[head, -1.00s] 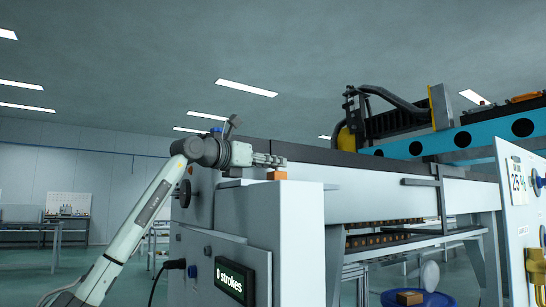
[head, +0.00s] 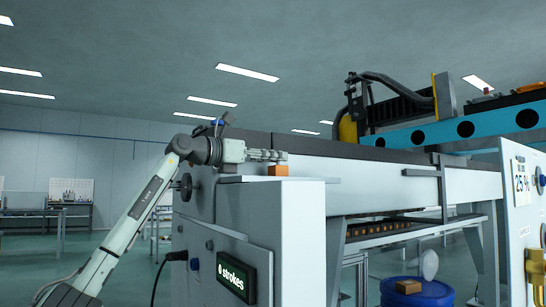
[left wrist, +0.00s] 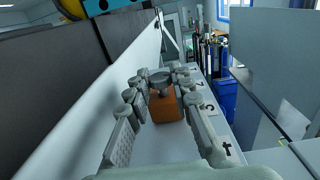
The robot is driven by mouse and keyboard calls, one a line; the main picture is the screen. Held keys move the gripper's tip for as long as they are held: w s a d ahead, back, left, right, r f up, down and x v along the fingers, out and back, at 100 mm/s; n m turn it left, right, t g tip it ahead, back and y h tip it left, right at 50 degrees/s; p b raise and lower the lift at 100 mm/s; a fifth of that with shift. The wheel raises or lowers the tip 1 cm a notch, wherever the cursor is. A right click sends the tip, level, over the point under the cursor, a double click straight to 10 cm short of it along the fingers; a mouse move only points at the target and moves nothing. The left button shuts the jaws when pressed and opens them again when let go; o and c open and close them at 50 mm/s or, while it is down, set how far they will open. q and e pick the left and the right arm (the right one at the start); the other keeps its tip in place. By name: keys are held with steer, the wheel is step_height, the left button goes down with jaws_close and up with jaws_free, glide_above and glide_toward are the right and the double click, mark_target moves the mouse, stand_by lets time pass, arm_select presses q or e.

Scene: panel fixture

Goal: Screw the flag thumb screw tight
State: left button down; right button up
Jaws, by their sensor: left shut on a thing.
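My left gripper (head: 272,155) reaches in from the left over the top ledge of the grey machine cabinet (head: 285,220). Its fingertips are just above a small orange block (head: 278,170) on that ledge. In the left wrist view the fingers (left wrist: 161,85) close around a small grey piece (left wrist: 159,80) above the orange block (left wrist: 166,108); it appears to be the flag thumb screw. The fingers hide most of its shape, and I cannot tell how deep it sits. My right gripper is in neither view.
A dark panel edge (left wrist: 75,45) and white wall run close along the ledge. The ledge carries printed numbers. A display (head: 231,277) reading "0 strokes" and a dark round knob (head: 186,187) are on the cabinet. A blue drum (head: 418,292) stands below right.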

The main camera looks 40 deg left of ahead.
arm_select(q)
steer(key=c, duration=1.3)
jaws_free()
steer(key=v, duration=1.2)
